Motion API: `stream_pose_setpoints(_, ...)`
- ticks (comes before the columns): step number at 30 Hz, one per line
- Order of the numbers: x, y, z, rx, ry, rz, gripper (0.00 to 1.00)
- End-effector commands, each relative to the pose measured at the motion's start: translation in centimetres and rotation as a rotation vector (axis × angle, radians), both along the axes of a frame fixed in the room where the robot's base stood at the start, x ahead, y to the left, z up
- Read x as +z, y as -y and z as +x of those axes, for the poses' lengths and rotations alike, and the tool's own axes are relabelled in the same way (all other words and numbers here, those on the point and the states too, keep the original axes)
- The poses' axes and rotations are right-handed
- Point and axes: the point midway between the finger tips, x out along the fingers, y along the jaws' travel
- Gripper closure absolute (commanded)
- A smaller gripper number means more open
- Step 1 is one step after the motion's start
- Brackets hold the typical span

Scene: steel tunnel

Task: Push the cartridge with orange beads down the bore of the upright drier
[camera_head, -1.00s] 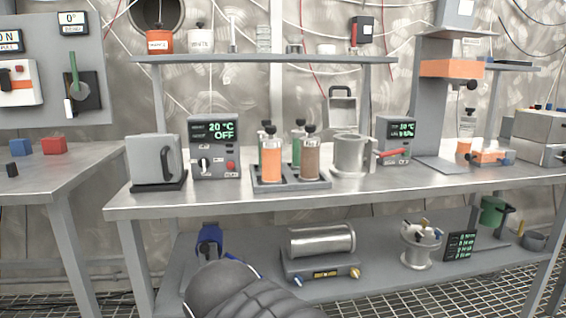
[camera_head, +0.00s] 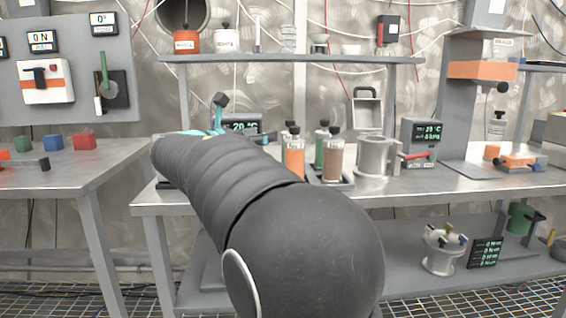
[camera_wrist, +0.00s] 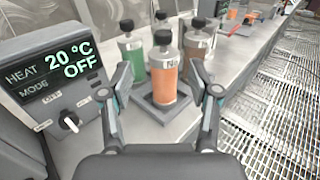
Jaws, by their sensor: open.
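The cartridge with orange beads (camera_head: 294,160) has a black knob on top and stands upright in a grey tray; it also shows in the wrist view (camera_wrist: 165,82). My gripper (camera_wrist: 160,90) is open, its two fingers apart on the left and right of the orange cartridge in that picture. I cannot tell how far in front of it they are, and nothing is held. An upright steel cylinder (camera_head: 371,158) with a side handle stands right of the tray; I cannot tell for sure that it is the drier. Its bore is not visible.
Green (camera_wrist: 132,55) and brown (camera_wrist: 194,50) cartridges crowd close behind the orange one. A heater box (camera_wrist: 65,90) reading 20 °C, OFF stands close on the left. An overhead shelf (camera_head: 290,59) spans above. The bench edge and grating floor lie right in the wrist view.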

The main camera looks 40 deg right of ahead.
Motion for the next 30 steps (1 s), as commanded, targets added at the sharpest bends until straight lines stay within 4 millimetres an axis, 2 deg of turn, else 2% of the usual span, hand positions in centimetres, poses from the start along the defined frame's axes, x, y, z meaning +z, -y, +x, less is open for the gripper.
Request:
stream_pose_setpoints(10,-0.1,5.9,1.3,-0.003,-0.002,0.0,0.39)
stream_pose_setpoints(15,0.0,7.5,1.7,-0.001,0.0,0.0,0.39)
stream_pose_setpoints(23,-0.4,8.9,1.8,-0.001,-0.001,0.002,0.39)
stream_pose_setpoints(30,-0.8,12.1,2.3,-0.001,0.0,0.001,0.39)
